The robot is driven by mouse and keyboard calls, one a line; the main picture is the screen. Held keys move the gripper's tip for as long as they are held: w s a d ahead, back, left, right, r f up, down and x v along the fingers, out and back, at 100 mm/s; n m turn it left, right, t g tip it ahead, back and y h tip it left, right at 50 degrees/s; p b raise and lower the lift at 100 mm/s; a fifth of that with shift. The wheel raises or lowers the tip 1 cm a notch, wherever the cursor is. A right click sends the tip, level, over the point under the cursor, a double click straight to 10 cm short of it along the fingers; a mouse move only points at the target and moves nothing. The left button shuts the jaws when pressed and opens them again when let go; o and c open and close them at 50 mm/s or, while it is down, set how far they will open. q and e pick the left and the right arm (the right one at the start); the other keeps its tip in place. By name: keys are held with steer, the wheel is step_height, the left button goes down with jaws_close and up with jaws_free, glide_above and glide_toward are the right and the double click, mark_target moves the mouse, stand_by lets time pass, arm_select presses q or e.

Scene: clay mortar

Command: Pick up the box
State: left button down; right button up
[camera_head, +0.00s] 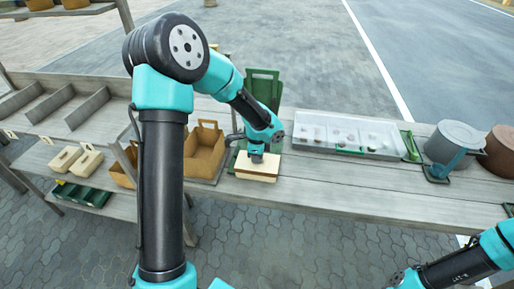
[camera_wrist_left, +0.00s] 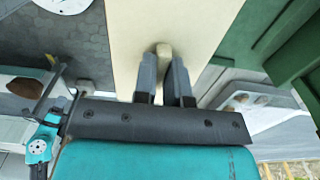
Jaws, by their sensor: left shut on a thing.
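In the left wrist view the cream top of the box (camera_wrist_left: 185,22) fills the upper middle, with a small rounded knob between the fingers. My left gripper (camera_wrist_left: 166,85) is shut on this knob. I cannot tell whether the box touches the table. My right arm shows at the lower right of the head view, but its fingertips cannot be made out clearly.
A brown open box (camera_head: 204,150) stands left of the cream box. A green crate (camera_head: 263,88) stands behind it. A clear-lidded tray (camera_head: 348,136), a grey pot (camera_head: 453,143) and a brown pot (camera_head: 502,150) are to the right. The table's front middle is free.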

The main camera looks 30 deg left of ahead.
arm_select(q)
steer(key=shift+s+d+r, duration=0.1)
steer(key=shift+s+d, duration=0.55)
steer(key=shift+s, duration=0.35)
steer(key=shift+w+d+r+n, duration=0.15)
steer(key=shift+w+d+n, duration=0.15)
steer(key=shift+w, duration=0.05)
steer(key=w+d+r+n, duration=0.5)
steer(key=w+d+n, duration=0.2)
steer(key=d+n, duration=0.35)
steer(key=s+a+r+n, duration=0.2)
steer(key=s+a, duration=0.1)
steer(key=a, duration=0.9)
steer(key=s+a+r+n, duration=0.2)
steer(key=s+a+r, duration=0.1)
steer(key=a, duration=0.9)
steer(key=s+a+r+n, duration=0.3)
steer(key=a, duration=0.9)
steer(key=shift+a+r, duration=0.25)
steer(key=shift+a, duration=0.1)
